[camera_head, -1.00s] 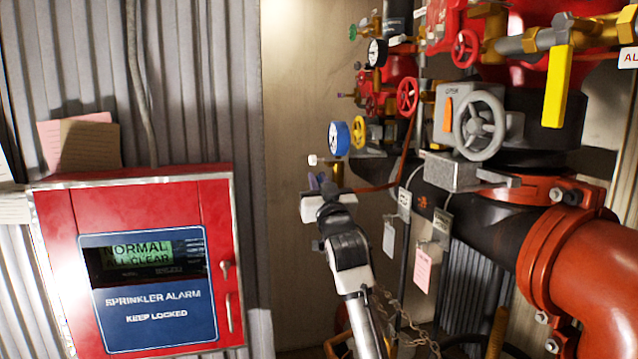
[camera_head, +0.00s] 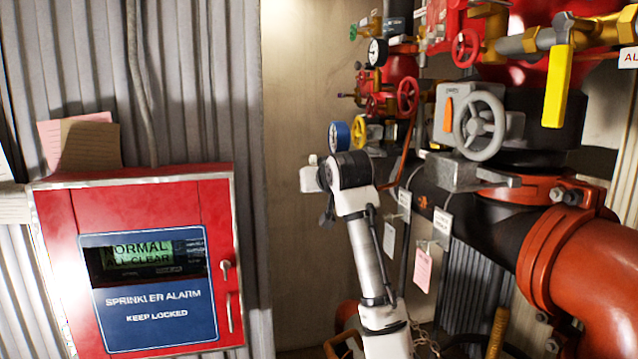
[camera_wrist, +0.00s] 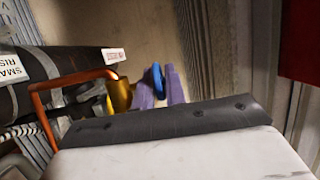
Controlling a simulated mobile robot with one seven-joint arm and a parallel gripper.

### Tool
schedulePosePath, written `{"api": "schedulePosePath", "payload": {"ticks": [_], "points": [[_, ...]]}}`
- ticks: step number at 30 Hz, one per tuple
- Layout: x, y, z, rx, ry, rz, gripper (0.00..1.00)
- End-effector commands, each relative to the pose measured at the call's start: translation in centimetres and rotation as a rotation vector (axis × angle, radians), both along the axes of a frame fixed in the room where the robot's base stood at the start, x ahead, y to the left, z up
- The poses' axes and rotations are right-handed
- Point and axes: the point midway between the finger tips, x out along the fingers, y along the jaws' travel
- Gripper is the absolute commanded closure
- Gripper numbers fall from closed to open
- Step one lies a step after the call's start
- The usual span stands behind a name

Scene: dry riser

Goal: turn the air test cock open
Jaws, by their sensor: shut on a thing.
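The air test cock shows in the wrist view as a brass body (camera_wrist: 120,95) with a blue handle (camera_wrist: 157,77) at its right. My gripper (camera_wrist: 158,84) has its two purple fingers on either side of the blue handle, shut on it. How far the handle is turned is hard to tell.
An orange-red pipe (camera_wrist: 70,80) and a black labelled pipe (camera_wrist: 70,68) lie left of the cock. A grey handwheel (camera_head: 479,125), a yellow lever (camera_head: 557,87) and hanging tags (camera_head: 423,268) are to the right. The red alarm cabinet (camera_head: 140,190) stands left.

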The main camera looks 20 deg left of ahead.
Motion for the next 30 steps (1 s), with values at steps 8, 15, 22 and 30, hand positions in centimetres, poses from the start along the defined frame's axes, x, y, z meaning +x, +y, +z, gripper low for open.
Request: {"api": "schedulePosePath", "payload": {"ticks": [8, 15, 22, 30], "points": [[0.01, 0.12, 0.12, -0.109, 0.161, 0.002, 1.00], [0.03, 0.13, 0.00, -0.163, 0.241, 0.002, 1.00], [0.06, 0.10, -0.10, -0.182, 0.269, 0.001, 1.00], [0.07, 0.10, -0.10, -0.184, 0.271, 0.001, 1.00]]}}
